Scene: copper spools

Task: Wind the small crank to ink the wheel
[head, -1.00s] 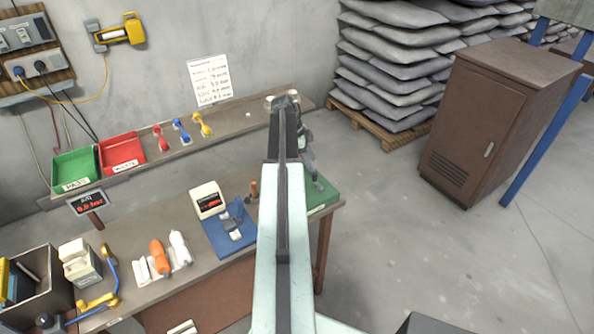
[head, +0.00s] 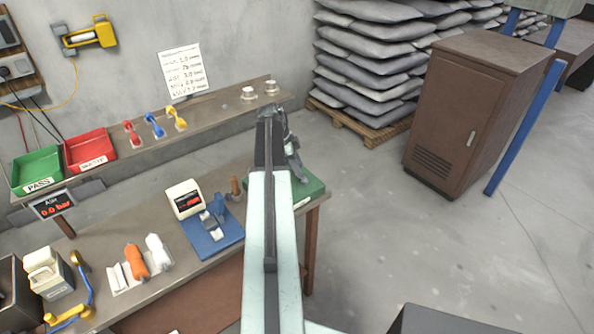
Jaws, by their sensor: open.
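My gripper (head: 300,174) hangs at the end of my arm over the green pad (head: 309,188) at the bench's right end. It is seen small and partly behind my arm; its jaws are open and hold nothing that I can see. An upright orange-brown handle (head: 235,186) stands just left of my arm, which hides part of that area. Whether it belongs to the small crank, I cannot tell. I cannot make out an ink wheel.
A white display box (head: 184,197) stands by a blue mat (head: 213,238). Orange and white bottles (head: 137,259) lie farther left. Behind is a shelf (head: 215,116) with red (head: 88,149) and green trays (head: 38,170). Floor right of the bench is clear up to a brown cabinet (head: 470,110).

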